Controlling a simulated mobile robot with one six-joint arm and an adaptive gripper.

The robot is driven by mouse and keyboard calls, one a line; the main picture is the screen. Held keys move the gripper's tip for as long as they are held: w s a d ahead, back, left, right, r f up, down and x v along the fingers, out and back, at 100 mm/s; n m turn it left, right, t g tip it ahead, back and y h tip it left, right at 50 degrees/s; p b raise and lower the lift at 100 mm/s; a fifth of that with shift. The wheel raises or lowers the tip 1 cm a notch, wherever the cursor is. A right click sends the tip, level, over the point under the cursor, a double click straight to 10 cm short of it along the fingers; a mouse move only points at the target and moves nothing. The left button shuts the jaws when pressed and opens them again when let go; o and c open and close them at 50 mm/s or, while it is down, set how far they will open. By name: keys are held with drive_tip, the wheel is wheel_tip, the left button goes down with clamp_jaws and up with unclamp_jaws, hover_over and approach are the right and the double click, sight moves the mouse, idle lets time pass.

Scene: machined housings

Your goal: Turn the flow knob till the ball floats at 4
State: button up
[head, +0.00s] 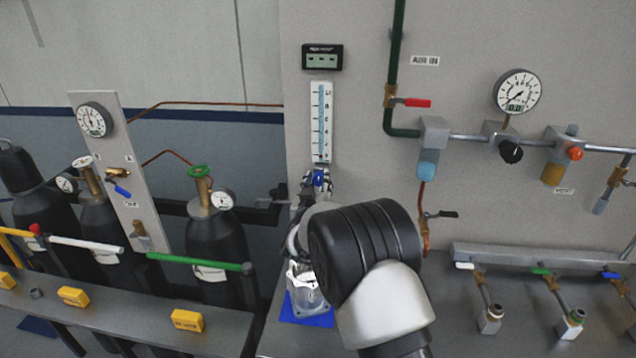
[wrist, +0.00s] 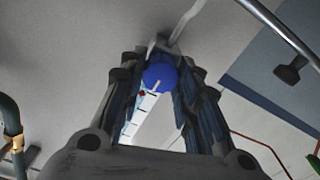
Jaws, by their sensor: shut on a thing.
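The flow meter (head: 321,122) is a tall white scale with a blue-tinted tube, upright on the grey panel. Its blue flow knob (head: 318,178) sits at its lower end. My gripper (head: 317,184) is at the knob, its fingers on either side of it. In the wrist view the knob (wrist: 160,76) shows round and blue between the fingertips, with a pale line on its face. Part of the scale (wrist: 148,106) shows behind it, with a small red spot (wrist: 143,94) that may be the ball. I cannot make out the ball in the head view.
A small black display (head: 322,57) hangs above the meter. A green pipe with a red-handled valve (head: 412,102) runs to the right. Gas cylinders (head: 215,245) stand at left. A metal housing (head: 306,288) on a blue mat (head: 318,319) lies below my arm.

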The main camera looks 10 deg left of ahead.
drive_tip(key=c, duration=0.4)
drive_tip(key=shift+m+b, duration=0.3)
drive_tip(key=shift+b, duration=0.15)
drive_tip(key=m+b, duration=0.4)
drive_tip(key=b, duration=0.1)
drive_tip(key=shift+f+m, duration=0.2)
drive_tip(key=shift+m, duration=0.1)
drive_tip(key=m+b, duration=0.3)
drive_tip(key=m, duration=0.1)
drive_tip(key=shift+d+r+m, duration=0.1)
drive_tip(key=shift+m, duration=0.2)
drive_tip(key=m, duration=0.5)
drive_tip(key=shift+b, duration=0.3)
drive_tip(key=m, duration=0.6)
drive_tip(key=shift+m, duration=0.4)
